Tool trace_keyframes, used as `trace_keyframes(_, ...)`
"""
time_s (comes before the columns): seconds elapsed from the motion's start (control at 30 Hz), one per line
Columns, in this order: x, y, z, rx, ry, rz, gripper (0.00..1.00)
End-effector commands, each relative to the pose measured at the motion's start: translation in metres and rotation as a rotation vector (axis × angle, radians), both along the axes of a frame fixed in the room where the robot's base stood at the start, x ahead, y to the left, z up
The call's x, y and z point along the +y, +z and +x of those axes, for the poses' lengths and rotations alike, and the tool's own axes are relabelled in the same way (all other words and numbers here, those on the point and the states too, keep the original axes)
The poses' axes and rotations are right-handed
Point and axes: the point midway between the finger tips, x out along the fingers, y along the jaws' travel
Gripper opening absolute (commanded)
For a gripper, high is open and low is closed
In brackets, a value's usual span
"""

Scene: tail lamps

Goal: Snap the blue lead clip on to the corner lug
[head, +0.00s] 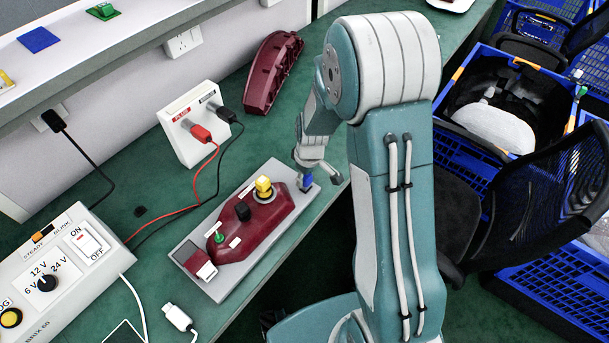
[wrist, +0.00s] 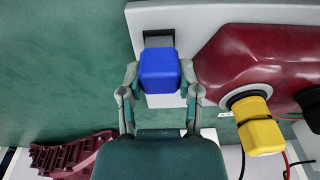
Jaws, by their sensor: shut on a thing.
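My gripper (head: 315,177) is at the right end of the grey base plate (head: 183,251) that carries the maroon tail lamp (head: 262,224). It is shut on the blue lead clip (wrist: 159,70), which also shows small in the head view (head: 307,181). In the wrist view, my gripper (wrist: 160,88) has one finger on each side of the clip. A dark lug (wrist: 158,38) at the plate's corner shows just beyond the clip. The clip covers part of it, and I cannot tell whether they touch.
Red and black leads run to a white socket box (head: 190,124). Another maroon housing (head: 273,72) lies behind. A control box (head: 60,270) stands left.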

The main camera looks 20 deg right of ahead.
Motion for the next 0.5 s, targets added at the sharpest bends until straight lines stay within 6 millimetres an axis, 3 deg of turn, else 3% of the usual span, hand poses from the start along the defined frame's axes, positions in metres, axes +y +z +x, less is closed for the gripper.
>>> trace_keyframes(0.17,0.0000,0.0000,-0.0006,0.001,0.000,0.000,0.00)
trace_keyframes(0.2,0.0000,0.0000,-0.0006,0.001,0.000,0.000,0.62)
trace_keyframes(0.27,-0.0001,0.0000,-0.0006,0.001,0.000,0.000,0.84)
trace_keyframes(0.5,0.0000,0.0001,-0.0003,0.001,0.000,-0.001,0.84)
